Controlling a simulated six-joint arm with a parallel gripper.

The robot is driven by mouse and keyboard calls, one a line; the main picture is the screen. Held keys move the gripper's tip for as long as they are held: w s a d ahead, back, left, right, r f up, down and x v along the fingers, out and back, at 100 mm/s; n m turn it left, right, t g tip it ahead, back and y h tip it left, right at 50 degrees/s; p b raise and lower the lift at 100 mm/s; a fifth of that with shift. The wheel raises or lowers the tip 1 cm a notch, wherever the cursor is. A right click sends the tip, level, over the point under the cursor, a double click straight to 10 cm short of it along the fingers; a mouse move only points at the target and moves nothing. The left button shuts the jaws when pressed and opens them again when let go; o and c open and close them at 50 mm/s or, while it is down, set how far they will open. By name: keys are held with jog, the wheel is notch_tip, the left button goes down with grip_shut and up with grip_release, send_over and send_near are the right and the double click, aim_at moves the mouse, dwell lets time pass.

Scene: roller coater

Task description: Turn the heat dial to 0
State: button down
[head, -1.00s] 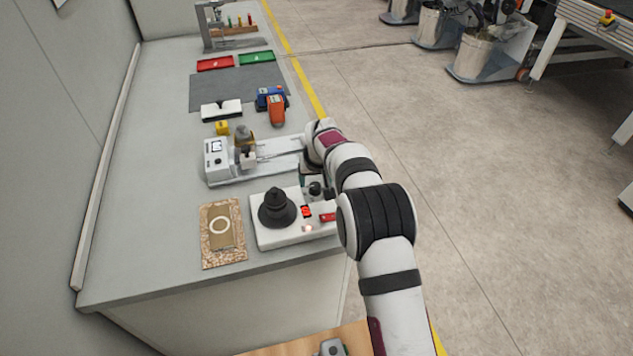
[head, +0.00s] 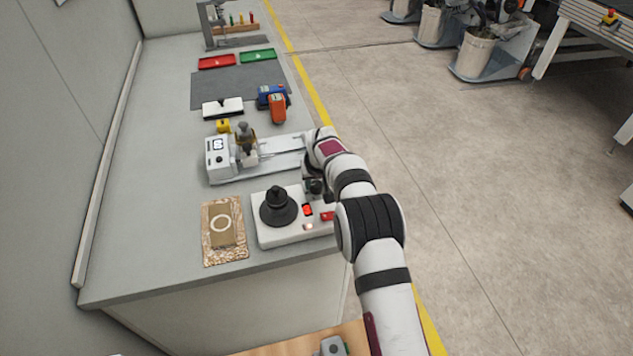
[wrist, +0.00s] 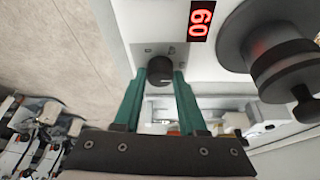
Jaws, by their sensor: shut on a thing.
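The heat dial (wrist: 160,71) is a small dark round knob with a pale mark, on the white unit (head: 285,238) at the near end of the bench. In the wrist view, my gripper's two green fingers (wrist: 159,82) stand on either side of the dial and are shut on it. A red digital display (wrist: 201,19) beside the dial shows two digits, seen sideways, which look like 60. In the head view, my gripper (head: 315,186) is at the unit's right side. There my wrist and gripper largely hide the dial.
A black stepped cone (head: 278,207) stands on the unit, left of my gripper. A coater with a white control box (head: 218,160) lies just behind. A framed board (head: 222,252) lies left. The bench's left strip is clear.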

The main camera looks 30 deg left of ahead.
jog(key=shift+n, duration=0.3)
jog(key=n+g+y, duration=0.1)
jog(key=n, duration=0.2)
jog(key=shift+w+d+n, duration=0.1)
jog(key=shift+w+n, duration=0.05)
jog(key=shift+n, duration=0.25)
jog(key=shift+n+g+y, duration=0.4)
jog(key=shift+n+g, duration=0.5)
jog(key=shift+n, duration=1.2)
jog(key=shift+c, duration=2.3)
grip_release()
